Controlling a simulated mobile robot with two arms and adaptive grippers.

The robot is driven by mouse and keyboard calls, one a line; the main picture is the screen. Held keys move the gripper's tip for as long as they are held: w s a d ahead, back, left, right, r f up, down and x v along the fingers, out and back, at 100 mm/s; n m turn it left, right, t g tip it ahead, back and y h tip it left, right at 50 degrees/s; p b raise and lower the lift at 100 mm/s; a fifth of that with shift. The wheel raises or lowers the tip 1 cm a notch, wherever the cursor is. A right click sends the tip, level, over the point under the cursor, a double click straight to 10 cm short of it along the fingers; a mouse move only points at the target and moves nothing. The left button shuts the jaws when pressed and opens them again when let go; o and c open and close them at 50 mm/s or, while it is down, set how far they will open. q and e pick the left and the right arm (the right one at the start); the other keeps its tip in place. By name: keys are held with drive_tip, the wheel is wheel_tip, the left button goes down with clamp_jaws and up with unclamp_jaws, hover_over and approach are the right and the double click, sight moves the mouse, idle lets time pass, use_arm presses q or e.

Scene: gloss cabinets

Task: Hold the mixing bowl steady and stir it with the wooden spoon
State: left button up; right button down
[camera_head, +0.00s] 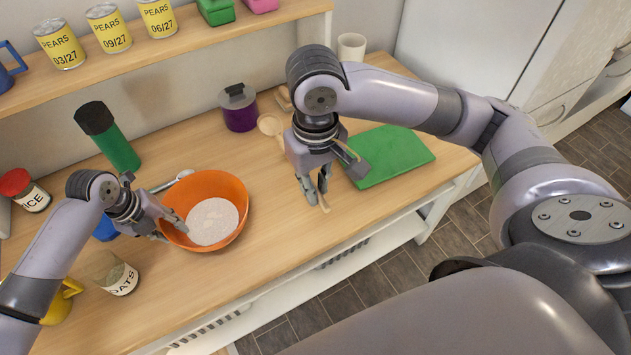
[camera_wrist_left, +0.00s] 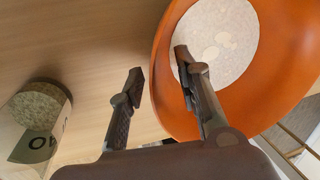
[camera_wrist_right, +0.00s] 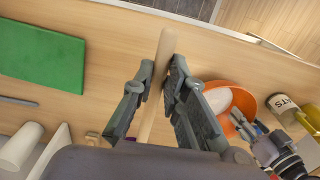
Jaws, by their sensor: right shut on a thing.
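The orange mixing bowl (camera_head: 236,190) stands upright on the counter with pale powdery contents (camera_head: 212,222) in it. My left gripper (camera_head: 170,230) is at the bowl's left rim. In the left wrist view (camera_wrist_left: 158,62) its fingers are apart, one outside the bowl and one over its inside, with the rim between them. The wooden spoon (camera_head: 270,125) is right of the bowl, its head pointing towards the wall. My right gripper (camera_head: 317,196) is shut on the spoon's handle, which passes between the fingers in the right wrist view (camera_wrist_right: 165,48). Whether the spoon touches the counter is unclear.
A green cutting board (camera_head: 395,157) lies right of my right gripper. A purple jar (camera_head: 239,110) and a green bottle (camera_head: 115,145) stand behind. An oats jar (camera_head: 118,277) is near the bowl's left side. The counter between bowl and spoon is clear.

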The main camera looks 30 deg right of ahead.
use_arm(q)
drive_tip(key=v, duration=1.2)
